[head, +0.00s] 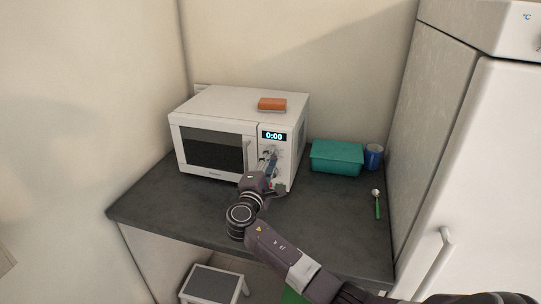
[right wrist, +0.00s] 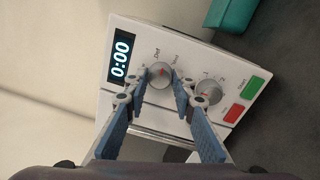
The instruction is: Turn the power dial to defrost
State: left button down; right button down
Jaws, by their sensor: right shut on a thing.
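The white microwave (head: 215,105) stands on the dark counter, with its door shut and its display (head: 273,136) reading 0:00. The power dial (right wrist: 160,74), a round grey knob with a red mark, is the one nearer the display in the right wrist view. A label that looks like "Def" is printed beside it. My right gripper (head: 270,159) reaches the control panel. In the right wrist view its blue-padded fingers (right wrist: 159,84) are shut on the power dial, one on each side. In the head view the gripper hides the dials. My left gripper is not in view.
A second dial (right wrist: 208,92) sits close by, with green (right wrist: 252,87) and red (right wrist: 233,113) buttons beyond it. An orange block (head: 272,104) lies on the microwave. A teal box (head: 337,157), blue mug (head: 374,157) and green-handled spoon (head: 378,205) are to the right.

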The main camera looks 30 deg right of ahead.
jog(key=n+p, duration=0.1)
jog(key=n, duration=0.1)
jog(key=n+p, duration=0.2)
jog(key=n, duration=0.1)
jog(key=shift+a+f, duration=0.1)
jog(key=shift+f, duration=0.1)
jog(key=shift+f+n, duration=0.1)
jog(key=shift+n, duration=0.2)
jog(key=c, duration=1.9)
grip_release()
jog(key=shift+o, duration=1.4)
jog(key=v, duration=1.2)
jog(key=shift+s, duration=0.15)
